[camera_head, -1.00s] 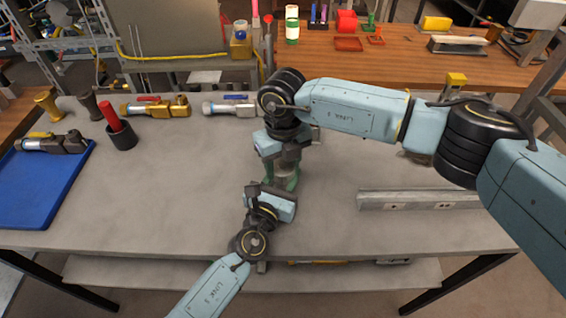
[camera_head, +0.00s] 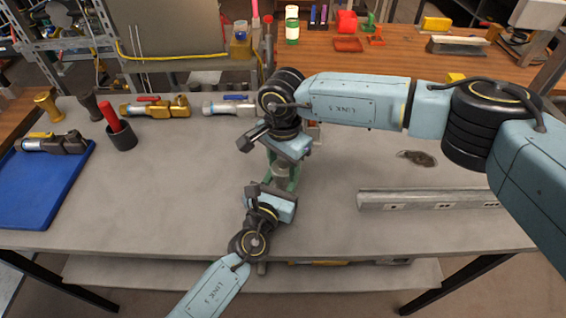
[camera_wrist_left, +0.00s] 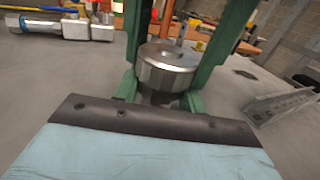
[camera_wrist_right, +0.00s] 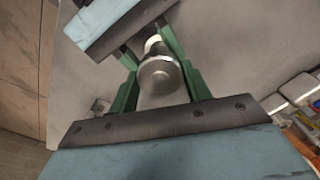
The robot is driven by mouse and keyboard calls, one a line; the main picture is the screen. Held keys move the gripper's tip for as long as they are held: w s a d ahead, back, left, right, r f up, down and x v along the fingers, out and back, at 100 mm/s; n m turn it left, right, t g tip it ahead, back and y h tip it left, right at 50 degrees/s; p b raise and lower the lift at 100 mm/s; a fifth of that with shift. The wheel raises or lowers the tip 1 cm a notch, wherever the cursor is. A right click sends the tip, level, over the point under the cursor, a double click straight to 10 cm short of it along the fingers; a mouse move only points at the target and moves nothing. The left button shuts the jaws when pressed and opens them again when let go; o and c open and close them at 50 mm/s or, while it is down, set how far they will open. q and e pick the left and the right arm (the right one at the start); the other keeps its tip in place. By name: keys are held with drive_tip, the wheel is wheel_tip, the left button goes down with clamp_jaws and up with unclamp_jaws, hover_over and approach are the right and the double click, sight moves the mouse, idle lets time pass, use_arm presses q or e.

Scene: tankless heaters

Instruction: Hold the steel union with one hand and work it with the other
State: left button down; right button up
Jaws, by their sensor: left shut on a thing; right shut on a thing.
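The steel union (camera_head: 281,171) stands near the middle of the grey table, mostly hidden by my grippers in the head view. Its round shiny steel body fills the space between the green fingers in the left wrist view (camera_wrist_left: 168,66) and the right wrist view (camera_wrist_right: 160,76). My left gripper (camera_wrist_left: 166,58) comes from the front and is shut on the union. My right gripper (camera_wrist_right: 161,82) comes from the far side and is shut on it too. The two grippers face each other closely. Which part of the union each one grips is hard to tell.
A metal rail (camera_head: 430,200) lies at right. The table's left middle is clear.

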drive_tip(key=n, duration=0.5)
drive_tip(key=shift+n, duration=0.4)
drive_tip(key=n, duration=1.1)
drive_tip(key=shift+r+n, duration=0.1)
drive_tip(key=shift+n, duration=0.2)
drive_tip(key=shift+r, duration=0.15)
drive_tip(key=shift+r, duration=0.95)
